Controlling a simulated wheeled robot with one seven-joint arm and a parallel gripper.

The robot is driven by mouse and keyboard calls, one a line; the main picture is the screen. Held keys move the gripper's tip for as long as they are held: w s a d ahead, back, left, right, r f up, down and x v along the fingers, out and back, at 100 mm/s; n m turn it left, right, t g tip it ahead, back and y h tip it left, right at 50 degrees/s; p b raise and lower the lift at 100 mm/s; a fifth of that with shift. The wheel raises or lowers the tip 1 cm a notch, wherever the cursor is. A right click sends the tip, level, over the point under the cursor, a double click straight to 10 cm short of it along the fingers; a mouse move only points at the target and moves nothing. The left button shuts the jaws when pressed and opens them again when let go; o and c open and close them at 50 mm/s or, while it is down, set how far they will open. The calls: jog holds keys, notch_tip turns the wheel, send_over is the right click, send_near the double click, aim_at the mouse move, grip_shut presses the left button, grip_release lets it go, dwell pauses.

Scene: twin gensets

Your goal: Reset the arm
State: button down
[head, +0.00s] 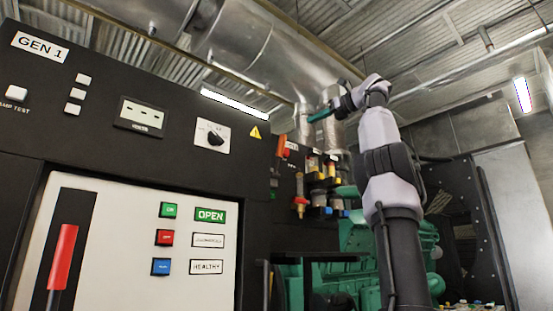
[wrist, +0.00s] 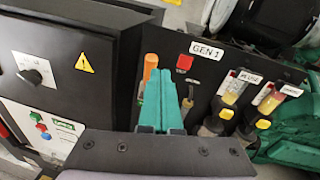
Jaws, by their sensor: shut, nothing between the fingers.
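My gripper (head: 320,115) is raised in the head view, at the end of my arm, in front of the ducting and to the right of the GEN 1 panel (head: 120,105). Its teal fingers also show in the wrist view (wrist: 161,95), shut together with nothing between them. Beyond them in the wrist view is an orange handle (wrist: 150,66), partly hidden by the fingers. I cannot tell whether the fingers touch it, though in the head view the orange handle (head: 282,145) appears apart and lower left.
Bottles with yellow and red parts (head: 318,175) stand right of the panel, below my gripper. A white breaker front with a red lever (head: 62,255) and an OPEN sign (head: 210,215) is at lower left. A green engine (head: 360,250) stands behind my arm.

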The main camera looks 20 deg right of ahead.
jog(key=s+a+f+n+g+h, duration=0.1)
jog(key=a+f+n, duration=0.2)
jog(key=f, duration=0.6)
jog(key=s+a+f+n+g+h, duration=0.1)
jog(key=a+f+n+g, duration=0.2)
jog(key=f, duration=0.6)
jog(key=s+a+f+n+h, duration=0.1)
jog(key=s+a+f+n, duration=0.2)
jog(key=f, duration=0.6)
jog(key=s+a+f+n+g+h, duration=0.1)
jog(key=s+f+n, duration=0.4)
jog(key=f, duration=0.5)
jog(key=s+a+f+n+g+h, duration=0.1)
jog(key=s+a+f+n, duration=0.3)
jog(key=f, duration=0.7)
jog(key=s+a+f+n+g+h, duration=0.1)
jog(key=s+f+n, duration=0.4)
jog(key=f, duration=0.6)
jog(key=shift+s+a+f+n+g, duration=0.15)
jog(key=shift+s+a+n+g, duration=0.15)
jog(key=shift+a+n+g, duration=0.55)
